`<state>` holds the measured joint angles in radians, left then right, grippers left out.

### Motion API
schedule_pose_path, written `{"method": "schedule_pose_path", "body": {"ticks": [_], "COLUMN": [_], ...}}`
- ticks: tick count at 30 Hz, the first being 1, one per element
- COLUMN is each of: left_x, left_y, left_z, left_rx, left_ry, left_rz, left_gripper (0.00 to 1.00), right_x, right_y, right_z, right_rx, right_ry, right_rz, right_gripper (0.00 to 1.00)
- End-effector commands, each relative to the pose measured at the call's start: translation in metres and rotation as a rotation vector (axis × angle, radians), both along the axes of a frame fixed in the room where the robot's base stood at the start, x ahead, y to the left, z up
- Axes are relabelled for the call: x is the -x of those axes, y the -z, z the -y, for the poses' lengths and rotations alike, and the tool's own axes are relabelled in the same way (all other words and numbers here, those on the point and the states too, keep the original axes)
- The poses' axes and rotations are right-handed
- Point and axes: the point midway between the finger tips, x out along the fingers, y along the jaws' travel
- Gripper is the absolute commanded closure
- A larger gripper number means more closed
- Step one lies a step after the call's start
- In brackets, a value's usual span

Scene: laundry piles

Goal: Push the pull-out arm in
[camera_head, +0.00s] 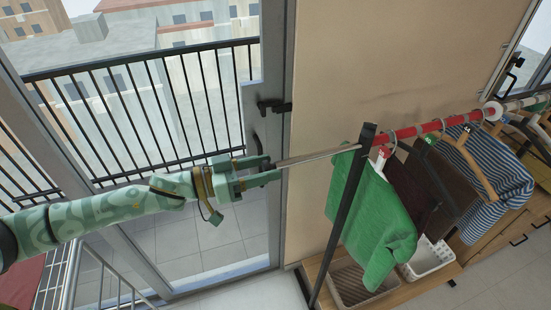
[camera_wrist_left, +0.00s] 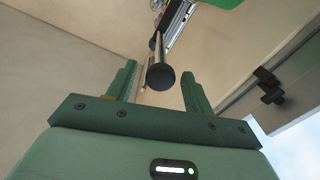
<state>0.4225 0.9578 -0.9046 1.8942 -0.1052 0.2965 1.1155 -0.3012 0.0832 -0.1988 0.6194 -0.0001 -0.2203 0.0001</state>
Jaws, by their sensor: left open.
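The pull-out arm (camera_head: 318,157) is a thin silver rod sticking out to the left from the red rail by the black post. In the left wrist view its black round end cap (camera_wrist_left: 160,77) faces me, with the rod running away behind it. My left gripper (camera_head: 272,169) is open at the rod's free end. In the left wrist view its fingers stand on either side of the cap, with gaps visible on both sides. I cannot tell how far the cap sits between them. My right gripper is not in view.
A red rail (camera_head: 407,131) carries a green garment (camera_head: 375,225), dark clothes and a striped shirt (camera_head: 490,170). A black post (camera_head: 345,205) stands at the rail's near end. White baskets (camera_head: 430,258) sit on the wooden shelf below. A glass door with a dark handle (camera_head: 275,107) is behind my gripper.

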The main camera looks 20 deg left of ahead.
Motion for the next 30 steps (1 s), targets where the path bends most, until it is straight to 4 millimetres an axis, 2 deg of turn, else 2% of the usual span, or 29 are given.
{"method": "schedule_pose_path", "body": {"ticks": [6,16,17,21,22,30], "left_x": [-0.015,-0.017,-0.017,-0.017,-0.017,-0.024], "left_y": [-0.001,0.001,0.001,0.001,0.001,-0.002], "left_z": [0.022,0.026,0.026,0.025,0.025,0.035], "left_rx": [0.000,-0.002,-0.002,-0.002,-0.002,-0.001], "left_ry": [0.000,-0.001,-0.001,-0.001,-0.001,-0.001], "left_rz": [0.001,0.000,0.000,0.000,0.000,0.002], "left_gripper": [0.48,0.48,0.54,0.93,1.00,1.00], "right_x": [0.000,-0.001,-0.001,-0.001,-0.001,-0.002], "right_y": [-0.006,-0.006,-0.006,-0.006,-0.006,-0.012], "right_z": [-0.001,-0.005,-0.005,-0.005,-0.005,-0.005], "right_rx": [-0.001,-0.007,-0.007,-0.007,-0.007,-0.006], "right_ry": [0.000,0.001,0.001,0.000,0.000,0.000], "right_rz": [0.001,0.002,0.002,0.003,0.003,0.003], "right_gripper": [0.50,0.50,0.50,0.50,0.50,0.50]}}
